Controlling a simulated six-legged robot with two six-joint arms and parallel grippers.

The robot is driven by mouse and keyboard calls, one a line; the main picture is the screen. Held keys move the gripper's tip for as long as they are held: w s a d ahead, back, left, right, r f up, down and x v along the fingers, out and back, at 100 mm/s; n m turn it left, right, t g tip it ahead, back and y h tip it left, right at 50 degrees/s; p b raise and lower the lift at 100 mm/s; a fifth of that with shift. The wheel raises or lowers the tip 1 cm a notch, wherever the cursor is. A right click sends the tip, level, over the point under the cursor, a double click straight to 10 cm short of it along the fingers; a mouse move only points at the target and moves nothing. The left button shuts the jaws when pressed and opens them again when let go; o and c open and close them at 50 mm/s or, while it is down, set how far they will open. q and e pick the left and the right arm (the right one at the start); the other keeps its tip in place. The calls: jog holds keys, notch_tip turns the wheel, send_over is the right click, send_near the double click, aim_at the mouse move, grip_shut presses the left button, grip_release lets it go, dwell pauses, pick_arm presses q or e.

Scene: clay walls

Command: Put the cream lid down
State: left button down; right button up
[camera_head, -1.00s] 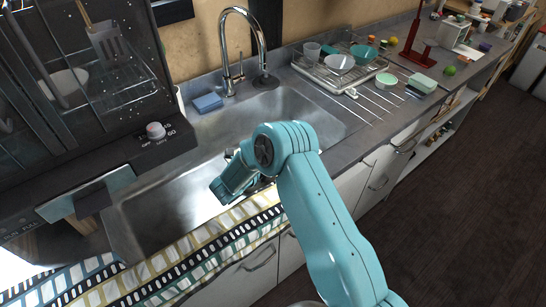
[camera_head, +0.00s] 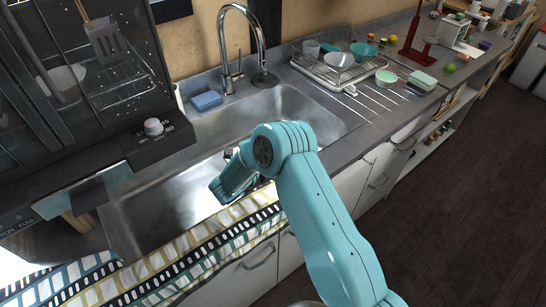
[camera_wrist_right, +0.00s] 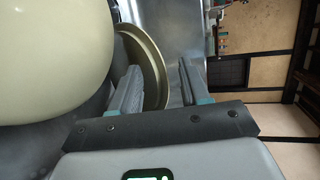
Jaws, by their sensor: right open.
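In the right wrist view, a cream lid (camera_wrist_right: 156,52), a round dish-like disc with a raised rim, lies just beyond my right gripper (camera_wrist_right: 158,66). The gripper is open. Its left finger overlaps the lid's lower part in the picture, and the right finger is apart from the lid's rim. A large rounded cream thing (camera_wrist_right: 50,55) fills the left of that view, close to the left finger. In the head view, my right gripper (camera_head: 233,180) is over the front of the steel sink, mostly hidden by my teal arm. The lid does not show there. My left gripper is out of view.
The steel sink (camera_head: 284,105) has a tall faucet (camera_head: 233,48) behind it and a blue sponge (camera_head: 207,100) on its back edge. A dish rack (camera_head: 338,68) stands to the right. A patterned cloth (camera_head: 190,262) runs along the front edge. A dark appliance (camera_head: 100,150) is at left.

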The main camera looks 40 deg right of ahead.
jog(key=w+r+v, duration=0.1)
jog(key=v, duration=0.6)
jog(key=shift+s+a+r+p, duration=0.25)
jog(key=shift+s+p, duration=0.05)
jog(key=shift+s, duration=0.15)
